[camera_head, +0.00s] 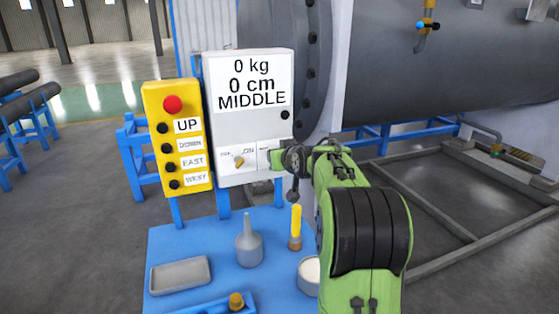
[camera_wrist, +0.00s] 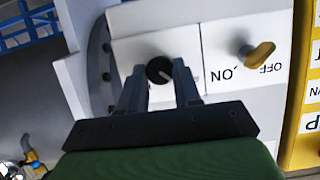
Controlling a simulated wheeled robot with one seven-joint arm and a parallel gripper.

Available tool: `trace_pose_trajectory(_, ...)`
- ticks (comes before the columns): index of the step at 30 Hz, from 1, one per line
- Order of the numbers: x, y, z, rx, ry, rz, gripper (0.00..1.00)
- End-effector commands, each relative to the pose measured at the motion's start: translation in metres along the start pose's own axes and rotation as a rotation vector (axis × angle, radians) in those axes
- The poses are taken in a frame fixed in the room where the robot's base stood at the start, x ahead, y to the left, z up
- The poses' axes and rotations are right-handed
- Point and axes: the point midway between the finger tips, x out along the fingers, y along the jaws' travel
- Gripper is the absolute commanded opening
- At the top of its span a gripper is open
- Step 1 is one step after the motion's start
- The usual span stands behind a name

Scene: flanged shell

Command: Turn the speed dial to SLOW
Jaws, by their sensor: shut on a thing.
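The speed dial (camera_wrist: 159,69) is a round black knob with a white pointer line on a white panel. In the wrist view the line slants toward the lower right. My gripper (camera_wrist: 160,80) is shut on the dial, one finger on each side. In the head view my gripper (camera_head: 274,158) is at the right end of the white control box (camera_head: 245,120) and hides the dial. The box's display (camera_head: 251,84) reads "0 kg", "0 cm" and "MIDDLE". No speed label around the dial is readable.
A yellow ON/OFF switch (camera_wrist: 258,54) sits beside the dial on the panel. A yellow button box (camera_head: 178,140) with a red button stands left. The blue table (camera_head: 205,235) below holds a grey tray (camera_head: 180,275), a grey bottle (camera_head: 249,245) and a yellow-handled tool (camera_head: 296,225).

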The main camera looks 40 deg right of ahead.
Motion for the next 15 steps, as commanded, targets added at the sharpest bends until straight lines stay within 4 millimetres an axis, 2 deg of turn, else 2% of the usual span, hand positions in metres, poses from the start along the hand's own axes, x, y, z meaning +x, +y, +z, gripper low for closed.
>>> trace_pose_trajectory(14, 0.0003, 0.0003, 0.0017, -0.011, -0.006, 0.005, 0.02)
trace_pose_trajectory(15, 0.0003, 0.0003, 0.0018, -0.011, -0.006, 0.005, 0.37)
